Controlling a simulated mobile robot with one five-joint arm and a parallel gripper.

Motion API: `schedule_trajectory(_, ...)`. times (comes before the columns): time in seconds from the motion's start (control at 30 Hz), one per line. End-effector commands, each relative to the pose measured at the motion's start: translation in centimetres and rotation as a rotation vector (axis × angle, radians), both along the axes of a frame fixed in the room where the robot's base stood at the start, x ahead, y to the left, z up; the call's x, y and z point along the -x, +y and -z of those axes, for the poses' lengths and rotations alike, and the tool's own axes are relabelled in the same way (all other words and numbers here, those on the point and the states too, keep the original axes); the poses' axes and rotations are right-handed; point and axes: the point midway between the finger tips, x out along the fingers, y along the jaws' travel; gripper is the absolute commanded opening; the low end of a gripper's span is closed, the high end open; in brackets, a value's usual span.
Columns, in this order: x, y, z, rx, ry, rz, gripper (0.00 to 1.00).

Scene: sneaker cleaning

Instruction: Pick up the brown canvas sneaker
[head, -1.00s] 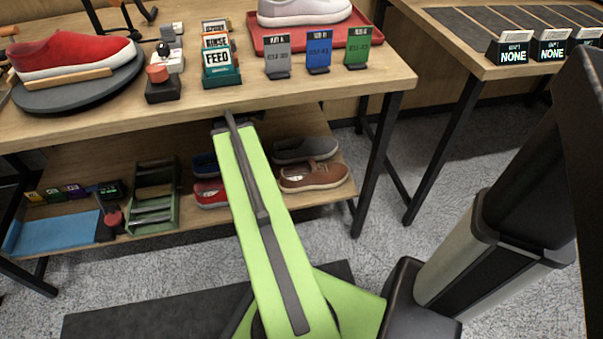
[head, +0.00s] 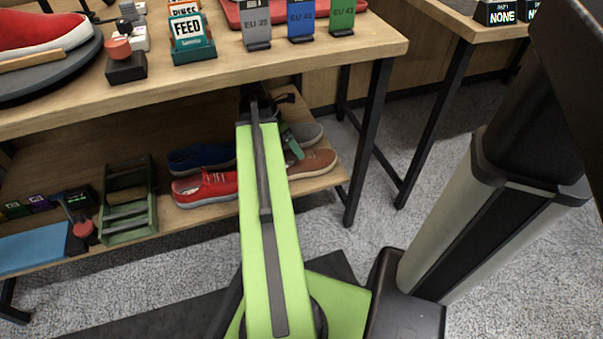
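The brown canvas sneaker (head: 316,163) lies on the lower shelf (head: 215,204) near its right end. My green arm and gripper hide its left part. My gripper (head: 292,148) is under the tabletop, at the left side of the brown sneaker. Its fingertips are too small and hidden to tell whether they are open or touch the shoe.
A grey shoe (head: 305,132) lies just behind the brown one. A red shoe (head: 205,188) and a blue shoe (head: 200,157) lie left of my arm. A green rack (head: 127,200) stands farther left. The tabletop (head: 220,83) overhangs the shelf; a black table leg (head: 366,150) stands at right.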

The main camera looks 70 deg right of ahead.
Motion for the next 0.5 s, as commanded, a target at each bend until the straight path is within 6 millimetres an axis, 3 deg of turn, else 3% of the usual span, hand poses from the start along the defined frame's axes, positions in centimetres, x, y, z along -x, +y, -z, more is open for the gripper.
schedule_trajectory(0.03,0.4,-0.2,2.1,0.0,0.0,0.002,0.96)
schedule_trajectory(0.1,0.9,-0.5,3.0,0.0,0.0,0.002,0.96)
schedule_trajectory(0.33,1.2,-0.7,3.2,0.0,0.0,0.0,0.96)
schedule_trajectory(0.5,1.9,-1.3,5.5,0.001,-0.001,0.001,0.96)
